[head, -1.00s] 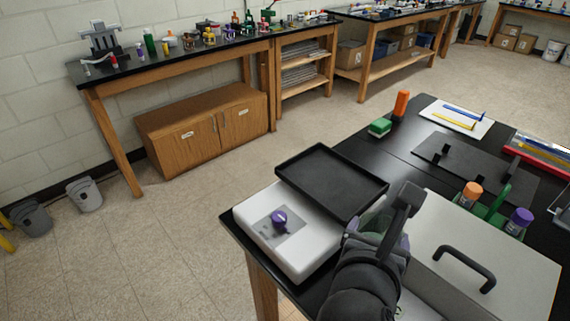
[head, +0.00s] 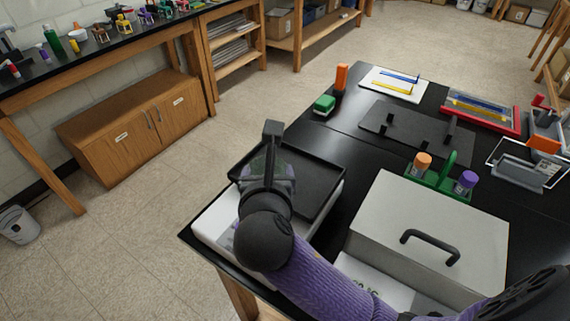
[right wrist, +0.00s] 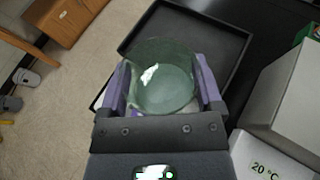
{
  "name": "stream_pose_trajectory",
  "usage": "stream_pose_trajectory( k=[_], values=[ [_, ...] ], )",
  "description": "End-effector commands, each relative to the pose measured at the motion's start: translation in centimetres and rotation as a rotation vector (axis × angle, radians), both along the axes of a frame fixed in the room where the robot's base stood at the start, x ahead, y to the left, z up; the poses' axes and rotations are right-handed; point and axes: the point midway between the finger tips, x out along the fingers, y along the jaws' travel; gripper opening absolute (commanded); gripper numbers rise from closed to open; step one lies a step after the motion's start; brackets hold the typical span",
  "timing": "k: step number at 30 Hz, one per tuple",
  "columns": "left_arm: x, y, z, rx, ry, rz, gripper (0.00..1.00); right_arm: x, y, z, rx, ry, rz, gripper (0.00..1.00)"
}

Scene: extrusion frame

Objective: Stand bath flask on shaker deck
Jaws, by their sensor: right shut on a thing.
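The bath flask (right wrist: 165,88) is clear greenish glass, held between the purple-grey fingers of my right gripper (right wrist: 162,80) in the right wrist view. In the head view my right gripper (head: 270,165) is over the left part of the shaker deck (head: 318,190), a black shallow tray on a white body (head: 211,216). The deck (right wrist: 222,42) lies beyond and below the flask in the wrist view. My wrist hides most of the flask in the head view, and I cannot tell whether its base touches the deck. My left gripper is out of view.
A white lidded bath (head: 455,215) with a black handle stands to the right of the shaker. Behind it are a green rack (head: 450,180) with orange- and purple-capped items, and a dark plate (head: 400,130). The shaker stands near the table's left edge.

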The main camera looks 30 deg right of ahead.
Motion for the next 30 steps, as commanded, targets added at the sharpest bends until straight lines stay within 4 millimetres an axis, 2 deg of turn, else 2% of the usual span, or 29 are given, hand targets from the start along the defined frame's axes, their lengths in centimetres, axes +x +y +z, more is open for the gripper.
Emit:
stream_pose_trajectory(
  k=[1,5,10,12,15,18,20,24,30],
  values=[
    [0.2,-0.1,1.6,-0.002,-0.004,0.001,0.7,0.7,-0.3,1.2,-0.003,-0.001,0.005,0.21],
    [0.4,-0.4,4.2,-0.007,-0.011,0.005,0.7,2.9,-1.3,2.3,-0.005,0.0,0.03,0.21],
    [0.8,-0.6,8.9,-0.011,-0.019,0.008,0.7,6.4,-4.2,4.1,-0.005,0.0,0.051,0.21],
    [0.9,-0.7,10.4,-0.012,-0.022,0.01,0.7,7.5,-5.6,4.5,-0.004,0.001,0.051,0.21],
    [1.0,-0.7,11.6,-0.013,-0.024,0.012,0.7,8.5,-7.1,4.7,-0.002,0.0,0.047,0.21],
    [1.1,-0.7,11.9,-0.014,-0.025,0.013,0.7,9.0,-7.9,4.4,0.001,0.0,0.044,0.21],
    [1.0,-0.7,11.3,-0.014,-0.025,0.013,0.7,9.1,-8.1,3.1,0.002,0.003,0.043,0.21],
    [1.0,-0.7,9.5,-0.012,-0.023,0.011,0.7,9.1,-8.2,-0.8,0.002,0.005,0.042,0.21],
    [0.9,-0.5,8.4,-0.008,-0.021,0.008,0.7,9.0,-8.1,-3.4,0.002,0.003,0.043,0.21]
  ],
)
